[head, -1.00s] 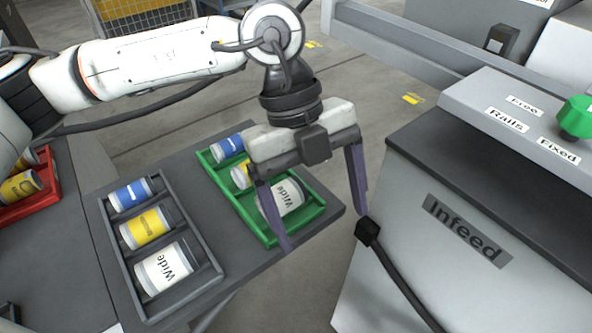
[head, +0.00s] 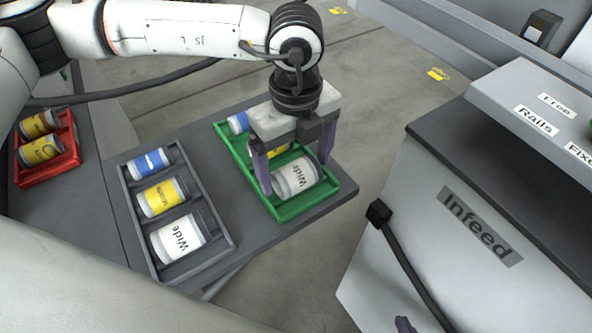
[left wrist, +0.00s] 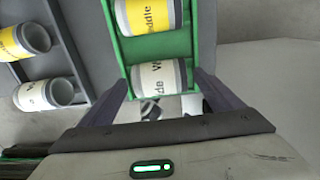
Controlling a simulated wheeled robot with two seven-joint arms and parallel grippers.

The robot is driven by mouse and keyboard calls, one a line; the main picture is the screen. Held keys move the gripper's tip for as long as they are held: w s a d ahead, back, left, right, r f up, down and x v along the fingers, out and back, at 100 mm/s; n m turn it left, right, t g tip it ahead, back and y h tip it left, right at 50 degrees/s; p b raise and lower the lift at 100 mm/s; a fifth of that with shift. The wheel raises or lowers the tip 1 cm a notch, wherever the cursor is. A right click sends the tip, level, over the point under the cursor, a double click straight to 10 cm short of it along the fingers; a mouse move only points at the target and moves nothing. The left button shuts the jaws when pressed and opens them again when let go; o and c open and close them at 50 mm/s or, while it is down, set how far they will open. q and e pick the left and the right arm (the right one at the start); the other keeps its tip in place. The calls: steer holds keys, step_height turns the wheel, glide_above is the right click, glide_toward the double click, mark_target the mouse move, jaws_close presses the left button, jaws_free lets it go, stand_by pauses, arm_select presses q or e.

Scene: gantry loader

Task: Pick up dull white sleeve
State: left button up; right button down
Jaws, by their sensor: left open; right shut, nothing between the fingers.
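A dull white sleeve labelled "Wide" (head: 297,179) lies on its side in the near slot of the green tray (head: 309,206). It also shows in the left wrist view (left wrist: 160,77). My left gripper (head: 296,175) is open above the green tray, with one finger on either side of this sleeve. I cannot tell whether the fingers touch it. A brighter white "Wide" sleeve (head: 179,237) lies in the grey tray (head: 198,265) to the left. Only a purple tip of my right gripper (head: 404,325) shows at the bottom edge; it is shut and empty.
Yellow and blue sleeves lie in the farther slots of both trays, partly hidden by my left gripper in the green one. A red tray (head: 48,176) with yellow sleeves stands at the far left. The Infeed machine (head: 480,225) stands right, across a floor gap.

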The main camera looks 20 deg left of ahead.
arm_select(q)
steer(key=shift+f, duration=0.65)
steer(key=shift+r, duration=0.1)
steer(key=c, duration=1.5)
